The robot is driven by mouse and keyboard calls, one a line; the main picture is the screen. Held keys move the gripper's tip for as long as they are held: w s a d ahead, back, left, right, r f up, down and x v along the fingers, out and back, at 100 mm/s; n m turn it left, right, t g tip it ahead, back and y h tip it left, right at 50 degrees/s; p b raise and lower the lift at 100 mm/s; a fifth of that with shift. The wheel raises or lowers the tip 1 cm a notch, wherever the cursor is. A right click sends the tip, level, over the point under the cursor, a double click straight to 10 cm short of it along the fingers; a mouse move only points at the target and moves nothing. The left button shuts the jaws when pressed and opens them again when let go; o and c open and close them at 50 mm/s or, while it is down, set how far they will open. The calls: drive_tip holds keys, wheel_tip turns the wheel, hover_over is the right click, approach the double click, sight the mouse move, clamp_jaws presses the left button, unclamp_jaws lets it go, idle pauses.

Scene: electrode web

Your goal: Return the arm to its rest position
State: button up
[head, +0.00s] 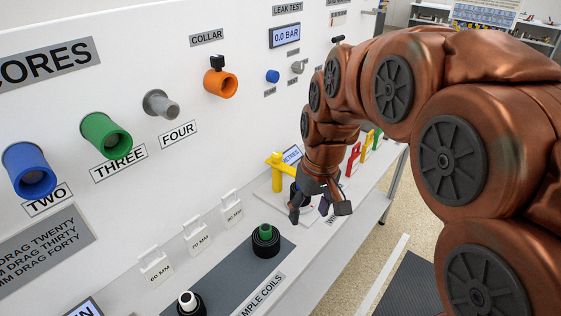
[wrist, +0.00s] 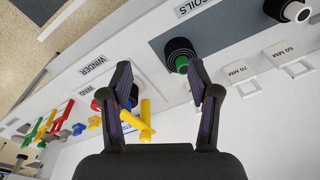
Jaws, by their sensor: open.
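My gripper (head: 318,203) hangs at the end of my copper-coloured arm, above the bench shelf in front of the white panel. In the wrist view my gripper (wrist: 163,95) shows two dark fingers spread wide apart with nothing held between them. A black coil with a green core (head: 265,241) stands on the grey sample coils mat, to the left of the gripper and apart from it. It also shows beyond the fingertips in the wrist view (wrist: 180,55). The arm is bent and reaches forward over the shelf from the right.
A yellow crank-like part (head: 277,172) stands by the winder, close to the gripper. Red, yellow and green handles (head: 362,148) stand farther right. Blue, green and grey cores, with an orange collar (head: 220,83), stick out from the panel. A black-and-white coil (head: 189,304) is nearer. Open floor lies right.

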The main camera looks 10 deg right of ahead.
drive_tip(key=s+f+m+g, duration=0.1)
drive_tip(key=s+f+g, duration=0.1)
drive_tip(key=s, duration=1.9)
drive_tip(key=shift+s+d+f+m+h, duration=0.2)
drive_tip(key=shift+s+f+m+h, duration=0.2)
drive_tip(key=shift+f, duration=0.3)
